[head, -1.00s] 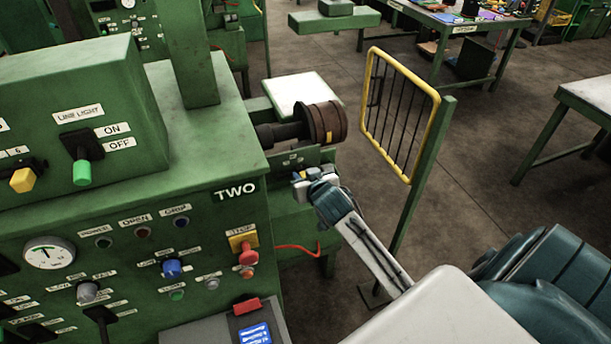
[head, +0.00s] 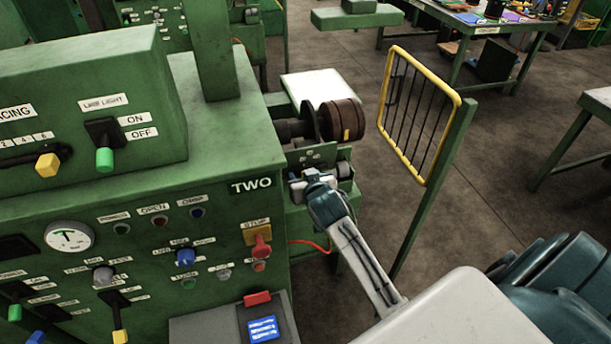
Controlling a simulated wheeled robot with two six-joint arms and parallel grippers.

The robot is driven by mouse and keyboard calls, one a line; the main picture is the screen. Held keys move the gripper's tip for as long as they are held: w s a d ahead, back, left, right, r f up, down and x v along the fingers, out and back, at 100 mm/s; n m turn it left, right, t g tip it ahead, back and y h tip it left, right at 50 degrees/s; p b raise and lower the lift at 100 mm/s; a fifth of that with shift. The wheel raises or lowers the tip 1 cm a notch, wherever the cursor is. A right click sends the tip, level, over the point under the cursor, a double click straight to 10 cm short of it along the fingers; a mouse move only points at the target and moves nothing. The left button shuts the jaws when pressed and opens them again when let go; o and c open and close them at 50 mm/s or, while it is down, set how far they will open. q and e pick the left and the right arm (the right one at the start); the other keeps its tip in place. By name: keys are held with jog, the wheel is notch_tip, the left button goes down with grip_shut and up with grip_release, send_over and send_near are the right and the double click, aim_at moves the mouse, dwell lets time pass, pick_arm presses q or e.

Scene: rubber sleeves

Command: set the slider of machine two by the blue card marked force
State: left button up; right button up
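Machine two (head: 215,130) is the green cabinet with the TWO plate. A slider with a yellow knob (head: 47,165) sits on its upper box, by a numbered scale and a label ending in "ACING". Lower knobs show at the bottom left: a green one (head: 14,313), a blue one (head: 38,338) cut by the frame edge, and a yellow one (head: 119,336). A small blue panel with white lines (head: 263,329) sits on a grey box; I cannot read it as a force card. My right gripper (head: 306,183) is by the machine's right side; its fingers are too small to judge. My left gripper is out of view.
A brown roller (head: 341,121) sticks out from the machine beside my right gripper. A yellow-framed guard (head: 419,115) on a green post stands right of it. A red stop button (head: 262,245) is on the front panel. Open floor lies to the right.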

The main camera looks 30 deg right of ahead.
jog(key=b+v, duration=0.2)
jog(key=v, duration=0.9)
jog(key=shift+b, duration=0.35)
